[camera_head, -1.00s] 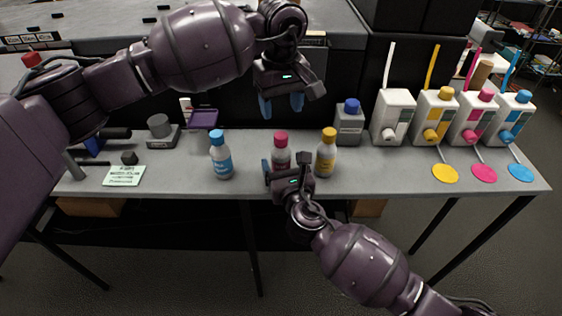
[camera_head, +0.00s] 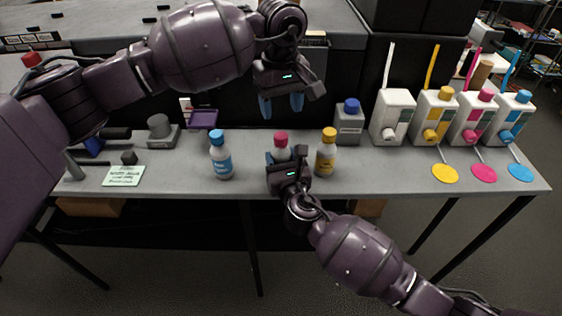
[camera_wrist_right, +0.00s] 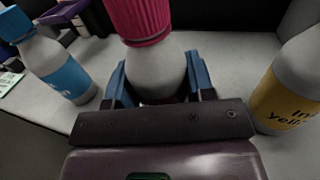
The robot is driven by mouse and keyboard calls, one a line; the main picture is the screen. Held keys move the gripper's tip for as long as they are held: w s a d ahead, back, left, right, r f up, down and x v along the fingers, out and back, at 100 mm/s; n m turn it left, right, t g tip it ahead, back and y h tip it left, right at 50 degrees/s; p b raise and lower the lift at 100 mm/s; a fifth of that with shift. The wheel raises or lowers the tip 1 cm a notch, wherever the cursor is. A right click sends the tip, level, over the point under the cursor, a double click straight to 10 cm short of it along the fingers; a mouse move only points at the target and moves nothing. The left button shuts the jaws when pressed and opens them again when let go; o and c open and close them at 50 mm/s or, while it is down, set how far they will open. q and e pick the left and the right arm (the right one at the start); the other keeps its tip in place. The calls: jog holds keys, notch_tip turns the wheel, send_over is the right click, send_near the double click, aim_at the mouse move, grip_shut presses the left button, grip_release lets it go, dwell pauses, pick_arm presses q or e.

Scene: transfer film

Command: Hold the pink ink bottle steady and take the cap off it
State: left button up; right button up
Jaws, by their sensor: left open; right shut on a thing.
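The pink ink bottle stands upright on the table with its pink cap (camera_head: 281,138) on. Its grey body shows in the right wrist view (camera_wrist_right: 156,72), with the ribbed pink cap (camera_wrist_right: 138,20) above. My right gripper (camera_head: 281,157) is shut on the bottle's body below the cap, a blue finger on each side; it fills the right wrist view too (camera_wrist_right: 158,82). The lower bottle is hidden behind the gripper. My left gripper (camera_head: 282,105) is open and empty, fingers pointing down, above and behind the pink cap.
A blue-capped bottle (camera_head: 221,160) stands to the left and a yellow-capped bottle (camera_head: 326,158) close on the right. A grey bottle with a dark blue cap (camera_head: 349,124) stands behind. Several white jugs and coloured discs occupy the table's right end.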

aim_at(281, 135)
pick_arm(q)
jog(key=shift+w+a+r, duration=0.15)
jog(key=shift+r, duration=0.2)
jog(key=m, duration=0.3)
jog(key=shift+f+m, duration=0.1)
jog(key=shift+m, duration=0.3)
jog(key=m, duration=0.5)
jog(key=shift+f, duration=4.25)
jog(key=c, duration=1)
